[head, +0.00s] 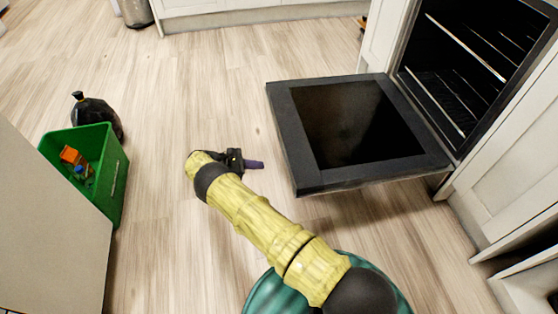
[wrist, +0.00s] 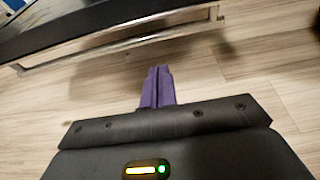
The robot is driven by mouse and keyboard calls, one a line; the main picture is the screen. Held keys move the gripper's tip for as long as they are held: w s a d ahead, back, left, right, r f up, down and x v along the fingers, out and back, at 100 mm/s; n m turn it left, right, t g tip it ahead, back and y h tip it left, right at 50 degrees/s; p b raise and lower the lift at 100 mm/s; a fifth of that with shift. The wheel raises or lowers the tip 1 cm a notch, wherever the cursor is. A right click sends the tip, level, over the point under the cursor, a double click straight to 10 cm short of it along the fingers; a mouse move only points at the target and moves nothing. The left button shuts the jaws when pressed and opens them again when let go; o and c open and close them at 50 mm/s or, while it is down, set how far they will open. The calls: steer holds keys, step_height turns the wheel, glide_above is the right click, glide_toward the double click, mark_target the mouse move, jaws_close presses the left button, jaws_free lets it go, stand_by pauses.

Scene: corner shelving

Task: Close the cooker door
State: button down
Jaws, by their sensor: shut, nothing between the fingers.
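The cooker door (head: 280,132) is dark with a glass panel and hangs wide open, lying about level in front of the cooker (head: 462,70). The oven inside is dark, with wire racks. My gripper (head: 262,165) is to the left of the door's outer edge, low and apart from it. Its purple fingers (wrist: 158,88) are shut and empty in the wrist view. In that view the underside and edge of the door (wrist: 100,28) cross the top, beyond the fingertips, with a metal bar along it.
A green bin (head: 118,180) with items in it and a black bag (head: 95,115) stand at the left beside a pale panel (head: 50,230). White cabinets (head: 515,175) flank the cooker. The wooden floor (head: 220,90) is clear beyond my arm.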

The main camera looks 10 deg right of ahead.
steer(key=b+x, duration=0.3)
steer(key=x, duration=0.6)
step_height(320, 180, up, 4)
steer(key=shift+d+f+b, duration=0.1)
steer(key=shift+d+b, duration=0.05)
steer(key=shift+b, duration=0.65)
